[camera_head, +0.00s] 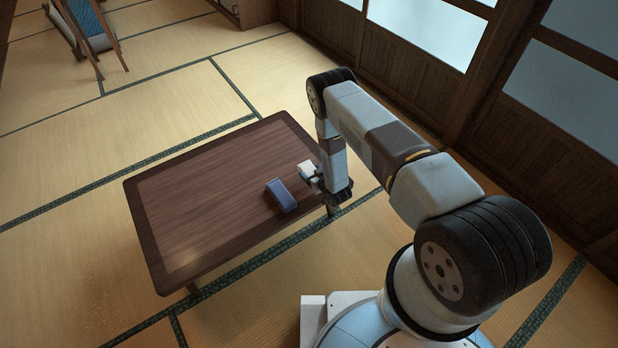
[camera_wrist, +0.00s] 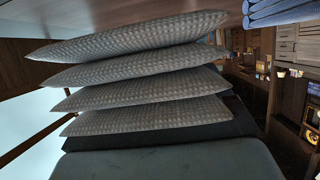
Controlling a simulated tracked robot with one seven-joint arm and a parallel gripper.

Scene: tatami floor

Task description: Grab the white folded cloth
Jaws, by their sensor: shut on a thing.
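The white folded cloth (camera_head: 306,168) is at the right part of the low brown table, at the end of my arm. In the wrist view it fills the middle as several stacked, woven-textured layers (camera_wrist: 140,72), looking grey in shade. My gripper (camera_head: 313,178) is shut on it. In the wrist view a dark pad and grey finger lie against the lower side of the layers; the other finger is not clearly seen. I cannot tell whether the cloth touches the tabletop. A blue folded cloth (camera_head: 281,195) lies on the table just left of my gripper, also in the wrist view (camera_wrist: 280,12).
The low table (camera_head: 190,200) is bare on its left and middle. Tatami floor (camera_head: 60,270) surrounds it. Wood-framed panels (camera_head: 410,80) run along the right. A wooden-framed chair with blue fabric (camera_head: 88,30) stands at the far left.

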